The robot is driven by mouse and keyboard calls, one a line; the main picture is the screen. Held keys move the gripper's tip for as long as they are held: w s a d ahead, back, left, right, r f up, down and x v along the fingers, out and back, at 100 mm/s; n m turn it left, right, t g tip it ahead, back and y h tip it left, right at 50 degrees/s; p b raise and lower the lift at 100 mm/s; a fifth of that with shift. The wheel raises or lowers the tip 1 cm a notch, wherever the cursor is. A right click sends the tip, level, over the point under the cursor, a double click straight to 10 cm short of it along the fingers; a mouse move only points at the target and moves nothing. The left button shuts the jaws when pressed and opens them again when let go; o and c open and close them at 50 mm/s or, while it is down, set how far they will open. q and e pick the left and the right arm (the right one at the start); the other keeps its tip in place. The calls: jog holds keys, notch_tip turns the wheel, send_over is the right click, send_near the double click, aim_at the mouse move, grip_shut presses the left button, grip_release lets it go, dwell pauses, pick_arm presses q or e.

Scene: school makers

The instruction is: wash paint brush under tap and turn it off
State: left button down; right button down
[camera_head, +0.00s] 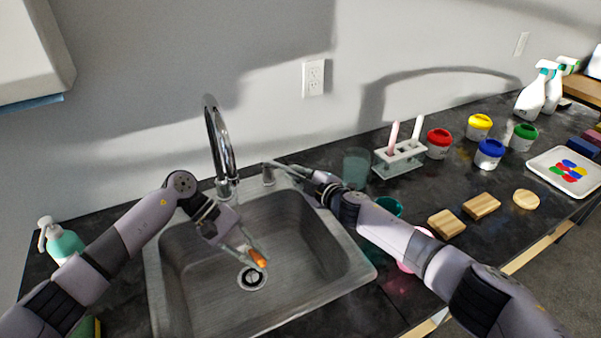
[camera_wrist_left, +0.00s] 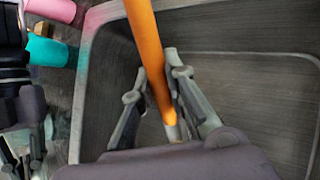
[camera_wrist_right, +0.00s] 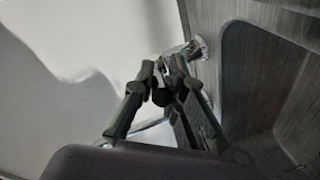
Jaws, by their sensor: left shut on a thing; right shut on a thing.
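The paint brush (camera_head: 259,258) shows as an orange handle in the head view and larger in the left wrist view (camera_wrist_left: 148,50). My left gripper (camera_head: 248,247) is shut on it, inside the sink basin (camera_head: 185,285) and above the drain (camera_head: 252,278). The bristles cannot be made out. The chrome tap (camera_head: 219,145) stands behind the basin, its spout curving up. I can make out no clear water stream. My right gripper (camera_head: 278,166) is at the small metal tap handle (camera_head: 268,177) right of the spout. Its fingers are shut on the handle, which they partly hide (camera_wrist_right: 165,75).
A clear cup (camera_head: 356,167) and a brush rack (camera_head: 399,158) stand right of the sink. Teal (camera_head: 389,207) and pink (camera_head: 407,266) cups are close to my right forearm. Paint pots, wooden blocks and a palette lie farther right. A soap bottle (camera_head: 63,243) stands left.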

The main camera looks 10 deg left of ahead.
jog(key=shift+s+a+m+t+h, duration=0.9)
jog(key=shift+m+h, duration=0.35)
jog(key=shift+h, duration=0.2)
jog(key=shift+s+a+m+t+h, duration=0.8)
jog(key=shift+s+a+m+h, duration=0.15)
jog(key=shift+m+h, duration=0.4)
pick_arm(q)
jog(key=shift+a, duration=0.15)
pick_arm(e)
jog(key=c, duration=1.6)
grip_release()
jog(key=shift+c, duration=0.2)
jog(key=shift+d, duration=0.1)
